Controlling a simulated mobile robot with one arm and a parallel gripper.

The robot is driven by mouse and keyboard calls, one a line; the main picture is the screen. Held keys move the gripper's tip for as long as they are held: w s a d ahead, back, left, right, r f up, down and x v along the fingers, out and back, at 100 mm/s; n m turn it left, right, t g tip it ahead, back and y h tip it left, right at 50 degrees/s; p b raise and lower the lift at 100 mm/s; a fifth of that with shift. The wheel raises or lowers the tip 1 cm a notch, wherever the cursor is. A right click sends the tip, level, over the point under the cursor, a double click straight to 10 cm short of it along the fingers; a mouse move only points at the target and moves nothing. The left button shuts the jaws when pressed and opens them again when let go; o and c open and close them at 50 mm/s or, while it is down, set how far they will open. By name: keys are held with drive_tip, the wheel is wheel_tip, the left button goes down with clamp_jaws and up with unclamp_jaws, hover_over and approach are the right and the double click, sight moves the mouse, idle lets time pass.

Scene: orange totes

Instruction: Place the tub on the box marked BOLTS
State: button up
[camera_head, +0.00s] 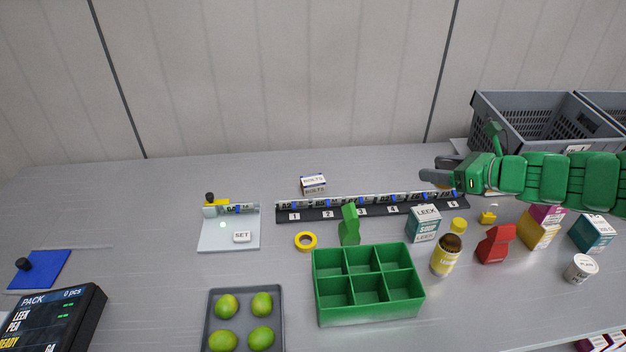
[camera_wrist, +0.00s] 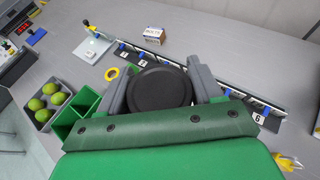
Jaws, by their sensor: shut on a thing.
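My gripper (camera_head: 432,178) is at the right, raised over the far part of the table. In the wrist view its grey fingers (camera_wrist: 152,90) are shut on a dark round tub (camera_wrist: 160,86), seen from above. In the head view the tub is mostly hidden by the fingers. The small white box marked BOLTS (camera_head: 313,187) stands at the back centre, behind the numbered rail, to the left of my gripper. The box (camera_wrist: 152,41) also shows beyond the fingers in the wrist view, apart from the tub. The top of the box looks bare.
The numbered rail (camera_head: 345,211) runs in front of the box. A green upright piece (camera_head: 349,226), a yellow ring (camera_head: 305,241) and a green divided tray (camera_head: 370,312) stand nearer. Cartons, a jar and a white cup (camera_head: 580,269) are at the right. Grey crates (camera_head: 520,130) stand behind.

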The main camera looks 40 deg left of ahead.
drive_tip(key=s+a+n+g, duration=0.2)
drive_tip(key=s+a, duration=0.3)
drive_tip(key=a, duration=0.9)
drive_tip(key=s+a+n+g, duration=0.1)
drive_tip(key=s+a, duration=0.3)
drive_tip(key=a, duration=0.9)
hover_over(308, 177)
drive_tip(key=s+d, duration=0.2)
drive_tip(key=f, duration=1.2)
drive_tip(key=shift+w+a+f, duration=0.25)
drive_tip(key=shift+f, duration=0.1)
drive_tip(key=shift+w+a+f, duration=0.35)
drive_tip(key=shift+a+f, duration=0.05)
drive_tip(key=shift+f, duration=0.2)
drive_tip(key=shift+w+a+f, duration=0.3)
drive_tip(key=shift+a+f, duration=0.05)
drive_tip(key=shift+f, duration=0.2)
drive_tip(key=shift+f+g, duration=0.3)
drive_tip(key=shift+f, duration=1.15)
drive_tip(key=shift+f, duration=0.1)
